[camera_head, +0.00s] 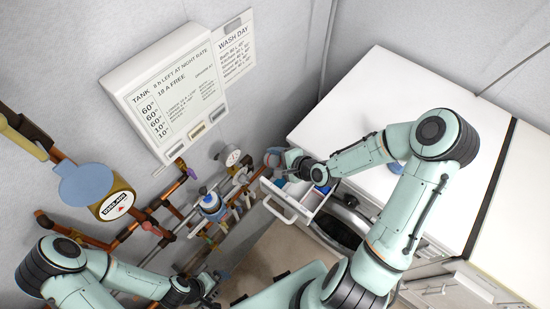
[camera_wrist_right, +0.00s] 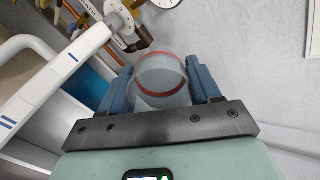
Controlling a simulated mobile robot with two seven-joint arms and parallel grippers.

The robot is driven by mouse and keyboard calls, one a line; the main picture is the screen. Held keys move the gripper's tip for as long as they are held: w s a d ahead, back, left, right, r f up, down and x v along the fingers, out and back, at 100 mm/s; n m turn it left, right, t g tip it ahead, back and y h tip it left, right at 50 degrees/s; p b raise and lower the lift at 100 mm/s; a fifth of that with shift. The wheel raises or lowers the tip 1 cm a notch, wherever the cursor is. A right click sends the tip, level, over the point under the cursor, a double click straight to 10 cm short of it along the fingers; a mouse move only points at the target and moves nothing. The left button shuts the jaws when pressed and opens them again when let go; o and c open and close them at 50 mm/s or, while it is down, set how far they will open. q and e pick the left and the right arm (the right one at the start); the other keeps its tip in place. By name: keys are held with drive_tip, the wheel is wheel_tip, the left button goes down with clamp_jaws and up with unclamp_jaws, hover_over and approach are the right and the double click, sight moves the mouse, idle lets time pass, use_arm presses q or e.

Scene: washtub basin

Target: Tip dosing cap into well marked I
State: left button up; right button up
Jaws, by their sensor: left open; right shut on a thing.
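The dosing cap (camera_wrist_right: 162,84), a translucent grey cup with a red band, is held between the blue fingers of my right gripper (camera_wrist_right: 162,88). In the right wrist view the white drawer rim (camera_wrist_right: 52,78), with small blue stroke marks, lies left of the cap. My left gripper (camera_head: 207,286) is open and low, away from the drawer.
The white washing machine (camera_head: 345,95) stands behind the drawer, its round door (camera_head: 347,222) below. Copper pipes and valves (camera_head: 130,235) run along the left wall. A tank sign box (camera_head: 180,95) hangs above them.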

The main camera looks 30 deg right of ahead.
drive_tip(key=g, duration=0.1)
drive_tip(key=g+h+b, duration=0.1)
drive_tip(key=shift+w+a+f+g, duration=0.1)
drive_tip(key=shift+a+f+g, duration=0.1)
drive_tip(key=shift+f+g, duration=0.15)
drive_tip(key=shift+r+g, duration=0.35)
drive_tip(key=shift+r, duration=0.25)
drive_tip(key=shift+w+r+h+p, duration=0.1)
drive_tip(key=shift+r+h+p, duration=0.2)
drive_tip(key=shift+p, duration=0.1)
drive_tip(key=r+g+p, duration=0.1)
drive_tip(key=p, duration=0.1)
drive_tip(key=shift+r+p, duration=0.35)
drive_tip(key=shift+w+g+h, duration=0.1)
drive_tip(key=shift+g+h, duration=0.2)
drive_tip(key=shift+g, duration=0.1)
drive_tip(key=shift+w, duration=0.15)
drive_tip(key=shift+g, duration=0.3)
drive_tip(key=shift+s+r, duration=0.3)
drive_tip(key=shift+r, duration=0.05)
drive_tip(key=shift+s+r, duration=0.2)
drive_tip(key=shift+w+d+r+g+h, duration=0.1)
drive_tip(key=shift+r+g+h, duration=0.1)
drive_tip(key=shift+g+h, duration=0.15)
use_arm(q)
drive_tip(key=w+r, duration=0.3)
drive_tip(key=shift+w+r, duration=0.1)
drive_tip(key=shift+w, duration=0.1)
use_arm(e)
drive_tip(key=shift+r, duration=0.2)
